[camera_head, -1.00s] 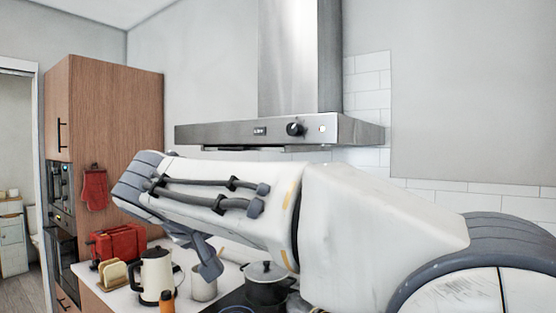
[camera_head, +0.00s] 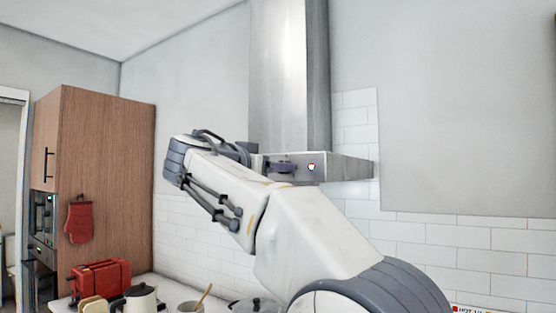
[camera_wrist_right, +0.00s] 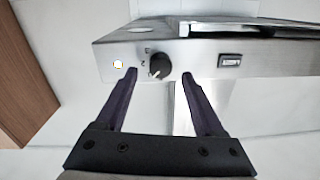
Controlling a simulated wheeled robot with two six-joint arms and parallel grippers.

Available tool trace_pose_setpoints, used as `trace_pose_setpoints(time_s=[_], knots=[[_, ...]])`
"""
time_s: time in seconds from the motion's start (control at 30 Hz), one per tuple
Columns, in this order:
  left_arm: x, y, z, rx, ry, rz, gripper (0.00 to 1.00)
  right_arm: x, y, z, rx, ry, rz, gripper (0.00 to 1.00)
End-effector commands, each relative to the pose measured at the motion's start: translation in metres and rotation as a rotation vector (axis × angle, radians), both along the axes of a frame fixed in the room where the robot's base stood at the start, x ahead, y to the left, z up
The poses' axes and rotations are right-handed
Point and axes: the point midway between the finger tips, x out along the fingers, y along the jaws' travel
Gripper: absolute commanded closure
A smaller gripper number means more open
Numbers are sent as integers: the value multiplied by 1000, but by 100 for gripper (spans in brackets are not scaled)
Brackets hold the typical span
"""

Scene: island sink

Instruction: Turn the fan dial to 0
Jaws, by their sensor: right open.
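The fan dial (camera_wrist_right: 159,66) is a round black knob on the front of the steel range hood (camera_wrist_right: 200,62). In the right wrist view, which shows the hood upside down, its pale pointer mark faces lower left. Small markings show beside it, too blurred to read surely. My right gripper (camera_wrist_right: 160,76) is open, with one dark finger on each side of the dial. I cannot tell whether the fingers touch it. In the head view my right gripper (camera_head: 288,167) is at the hood front (camera_head: 340,167) and hides the dial. My left gripper is not in view.
A round light (camera_wrist_right: 118,64) and a small display (camera_wrist_right: 229,60) flank the dial. Below the hood, a pot (camera_head: 258,305), a kettle (camera_head: 138,300) and a red toaster (camera_head: 100,279) stand on the counter. A wooden cabinet (camera_head: 105,170) is at left.

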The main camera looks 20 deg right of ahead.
Motion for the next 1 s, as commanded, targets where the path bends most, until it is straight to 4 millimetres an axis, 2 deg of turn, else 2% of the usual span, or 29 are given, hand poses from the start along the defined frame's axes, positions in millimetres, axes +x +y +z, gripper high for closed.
trace_pose_setpoints(time_s=[0.03,0.2,0.5,0.53,0.67,0.7,1.0], knots=[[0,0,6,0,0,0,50,5,-7,3,-1,2,-4,30],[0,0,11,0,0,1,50,14,-17,1,0,1,0,30],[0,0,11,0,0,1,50,16,-19,-1,1,1,1,30],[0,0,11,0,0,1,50,16,-19,-1,1,1,1,33],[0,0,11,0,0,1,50,16,-18,-1,0,1,1,83],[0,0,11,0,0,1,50,16,-18,-1,0,1,1,98],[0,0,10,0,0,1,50,16,-18,-1,-13,19,1,100]])
